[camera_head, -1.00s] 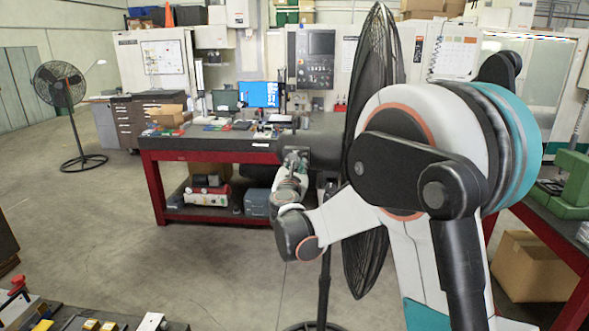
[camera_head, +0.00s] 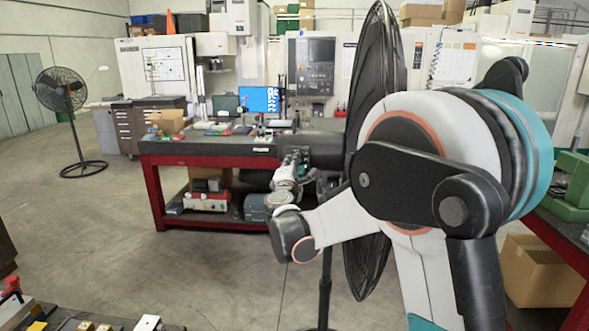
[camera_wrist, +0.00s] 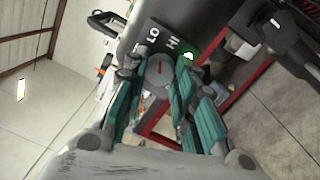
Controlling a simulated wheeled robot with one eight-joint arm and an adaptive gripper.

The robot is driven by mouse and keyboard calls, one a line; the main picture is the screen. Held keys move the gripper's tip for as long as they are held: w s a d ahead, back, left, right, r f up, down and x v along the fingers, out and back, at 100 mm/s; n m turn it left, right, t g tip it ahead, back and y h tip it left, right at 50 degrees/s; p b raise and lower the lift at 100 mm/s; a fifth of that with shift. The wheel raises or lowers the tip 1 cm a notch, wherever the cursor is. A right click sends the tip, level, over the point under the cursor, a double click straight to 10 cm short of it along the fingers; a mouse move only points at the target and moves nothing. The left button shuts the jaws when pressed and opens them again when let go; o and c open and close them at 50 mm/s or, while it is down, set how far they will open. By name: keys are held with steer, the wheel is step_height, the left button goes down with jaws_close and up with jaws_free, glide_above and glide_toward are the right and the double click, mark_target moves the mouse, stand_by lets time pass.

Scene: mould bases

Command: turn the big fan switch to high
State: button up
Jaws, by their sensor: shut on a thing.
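The big fan (camera_head: 375,90) stands edge-on to the head view, partly hidden behind my arm. Its dark motor housing (camera_head: 326,150) sticks out to the left. In the wrist view the switch panel (camera_wrist: 150,33) carries the labels LO and HI. The round grey switch knob (camera_wrist: 160,78) has a short red mark and sits just below them. Which label the mark points at, I cannot tell for certain. My gripper (camera_wrist: 158,67) has its teal fingers on either side of the knob and is shut on it. In the head view my gripper (camera_head: 298,156) is at the housing's left end.
A red-framed workbench (camera_head: 210,155) with a monitor (camera_head: 259,99) stands behind the fan. A smaller fan (camera_head: 60,90) stands far left. A cardboard box (camera_head: 540,272) lies under the right bench. The floor between is clear.

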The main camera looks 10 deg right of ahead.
steer(key=m, duration=0.5)
steer(key=shift+b, duration=0.3)
steer(key=shift+m, duration=0.5)
steer(key=o, duration=1.1)
steer(key=shift+a, duration=0.1)
steer(key=v, duration=1.2)
steer(key=shift+w+a+f, duration=0.1)
steer(key=shift+a+f, duration=0.05)
